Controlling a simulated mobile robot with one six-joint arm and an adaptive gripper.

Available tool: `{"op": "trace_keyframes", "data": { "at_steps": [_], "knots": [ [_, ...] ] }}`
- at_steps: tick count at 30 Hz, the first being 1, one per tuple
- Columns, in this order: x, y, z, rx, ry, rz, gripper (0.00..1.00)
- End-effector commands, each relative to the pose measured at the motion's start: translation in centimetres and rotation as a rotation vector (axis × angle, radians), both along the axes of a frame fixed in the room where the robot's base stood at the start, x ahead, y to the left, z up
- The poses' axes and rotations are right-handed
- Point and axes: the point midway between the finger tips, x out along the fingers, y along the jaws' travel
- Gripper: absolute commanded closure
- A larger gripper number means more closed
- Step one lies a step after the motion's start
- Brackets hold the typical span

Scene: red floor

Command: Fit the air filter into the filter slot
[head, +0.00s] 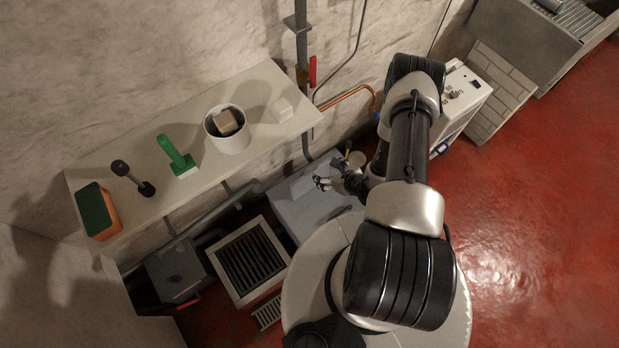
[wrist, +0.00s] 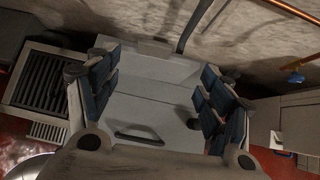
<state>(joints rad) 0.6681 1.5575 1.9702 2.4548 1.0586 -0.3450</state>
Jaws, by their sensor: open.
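My gripper (head: 335,182) is open above a light grey box (head: 288,208) by the wall. In the wrist view my gripper (wrist: 160,88) has its blue-padded fingers wide apart. Nothing is held; the grey box's top (wrist: 160,78) shows between them. The top has a dark handle-like bar or slot (wrist: 140,136) near its front. A pale framed panel with dark slats (head: 248,262), perhaps the air filter, is left of the box; it also shows in the wrist view (wrist: 45,82). I cannot tell for certain which part is the filter slot. My arm hides part of the box.
A wall shelf (head: 140,215) holds a sponge (head: 97,211), a dumbbell-shaped thing (head: 133,178), a green tool (head: 177,154) and a white pot (head: 228,130). A dark box (head: 174,276) stands left. A white cabinet (head: 466,98) stands right. The red floor (head: 540,200) is clear at right.

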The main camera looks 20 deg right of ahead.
Motion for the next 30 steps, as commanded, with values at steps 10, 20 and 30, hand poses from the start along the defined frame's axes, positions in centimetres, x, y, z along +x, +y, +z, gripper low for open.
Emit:
{"op": "trace_keyframes", "data": {
  "at_steps": [10, 20, 30],
  "knots": [
    [4.5, 1.2, -4.8, 0.000, -0.001, 0.003, 0.27],
    [6.5, 2.2, -7.0, 0.000, -0.002, 0.005, 0.27],
    [8.5, 2.7, -8.9, 0.000, 0.000, 0.000, 0.27]
  ]
}}
